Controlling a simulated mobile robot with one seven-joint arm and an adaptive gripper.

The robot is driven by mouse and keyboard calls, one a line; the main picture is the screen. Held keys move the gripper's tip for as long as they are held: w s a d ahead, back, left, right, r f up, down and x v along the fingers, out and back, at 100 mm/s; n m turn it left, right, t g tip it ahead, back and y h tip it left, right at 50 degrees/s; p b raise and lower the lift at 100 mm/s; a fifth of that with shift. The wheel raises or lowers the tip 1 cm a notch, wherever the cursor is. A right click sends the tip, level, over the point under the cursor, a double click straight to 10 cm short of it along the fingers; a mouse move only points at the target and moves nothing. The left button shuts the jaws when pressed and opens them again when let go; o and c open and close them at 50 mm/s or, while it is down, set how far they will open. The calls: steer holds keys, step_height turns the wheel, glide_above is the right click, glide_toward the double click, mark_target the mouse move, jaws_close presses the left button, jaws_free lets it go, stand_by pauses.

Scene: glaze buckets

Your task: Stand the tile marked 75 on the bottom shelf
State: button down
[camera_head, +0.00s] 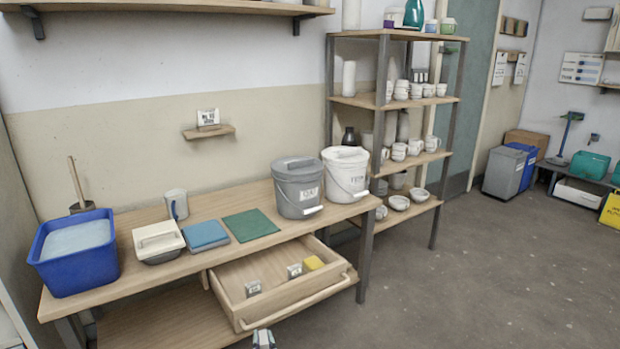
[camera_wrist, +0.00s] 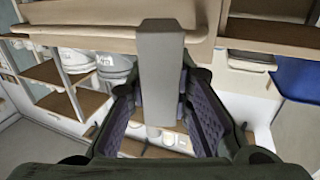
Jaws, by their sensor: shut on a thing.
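My gripper (camera_wrist: 165,95) shows in the wrist view, its two dark fingers shut on a plain grey-beige slab (camera_wrist: 160,62), which looks like a tile. The side of it facing me bears no mark that I can read, so I cannot tell its number. In the head view, a small pale and dark piece at the bottom edge, in front of the drawer, may be my gripper or the tile. The bench's lower shelf (camera_head: 165,322) lies left of the open drawer. The rack's lowest visible board (camera_head: 418,208) holds several bowls.
The open drawer (camera_head: 240,315) juts out from the bench and holds two small marked tiles (camera_head: 252,288) and a yellow block (camera_head: 313,262). A blue tub (camera_head: 75,268), a grey bucket (camera_head: 298,195) and a white bucket (camera_head: 345,178) stand on the bench top.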

steer(key=s+d+f+m+h, duration=0.2)
steer(key=s+d+f+h, duration=0.2)
steer(key=s+d+f, duration=0.3)
steer(key=d+f, duration=0.5)
steer(key=shift+s+d+f+m+t, duration=0.2)
steer(key=shift+d+f+m+t, duration=0.1)
steer(key=shift+d+f+m, duration=0.1)
steer(key=shift+a, duration=0.2)
